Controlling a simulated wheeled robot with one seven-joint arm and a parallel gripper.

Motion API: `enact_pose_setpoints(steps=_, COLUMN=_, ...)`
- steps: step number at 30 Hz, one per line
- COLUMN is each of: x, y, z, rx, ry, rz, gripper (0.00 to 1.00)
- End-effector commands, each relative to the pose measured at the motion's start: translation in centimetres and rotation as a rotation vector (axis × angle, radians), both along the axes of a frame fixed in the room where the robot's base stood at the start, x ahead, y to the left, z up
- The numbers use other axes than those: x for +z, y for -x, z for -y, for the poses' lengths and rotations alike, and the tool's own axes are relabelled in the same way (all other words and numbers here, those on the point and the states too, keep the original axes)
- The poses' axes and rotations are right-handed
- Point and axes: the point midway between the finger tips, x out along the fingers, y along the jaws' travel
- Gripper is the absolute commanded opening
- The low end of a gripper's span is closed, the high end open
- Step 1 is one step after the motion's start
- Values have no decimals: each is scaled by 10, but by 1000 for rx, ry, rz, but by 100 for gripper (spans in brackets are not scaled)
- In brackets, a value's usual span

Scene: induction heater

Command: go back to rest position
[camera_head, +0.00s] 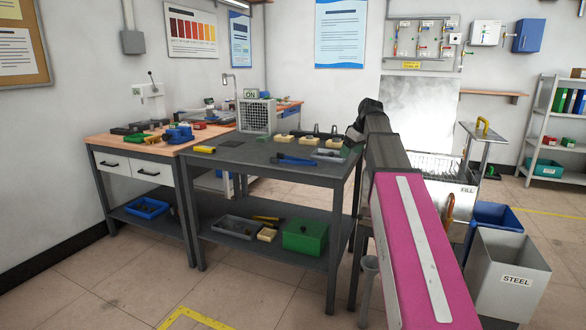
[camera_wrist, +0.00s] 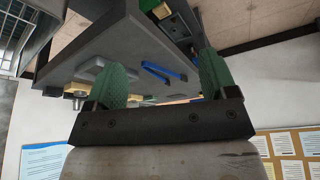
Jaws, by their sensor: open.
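My gripper (camera_wrist: 163,76) shows in the wrist view with its two green fingers spread wide apart. Nothing is held between them. The wrist view is upside down, with the dark grey worktable (camera_wrist: 128,40) beyond the fingers. In the head view my arm reaches forward from the lower right, and its dark far end is beside the right end of the worktable (camera_head: 240,152). The fingers cannot be made out clearly there.
Blue-handled tongs (camera_head: 295,160) lie on the worktable, and a grey fan-like unit (camera_head: 257,117) stands behind. A wooden-topped bench (camera_head: 125,143) adjoins at left. At right are a steel bin (camera_head: 508,275) and a blue bin (camera_head: 497,214). The floor at front left is clear.

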Motion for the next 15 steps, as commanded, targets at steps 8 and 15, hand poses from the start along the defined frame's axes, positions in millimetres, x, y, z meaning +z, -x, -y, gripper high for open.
enact_pose_setpoints(steps=8, x=-31, y=8, z=-3, rx=-44, ry=1, rz=-29, gripper=78)
enact_pose_setpoints(steps=15, x=-72, y=20, z=-7, rx=-106, ry=3, rz=-66, gripper=78)
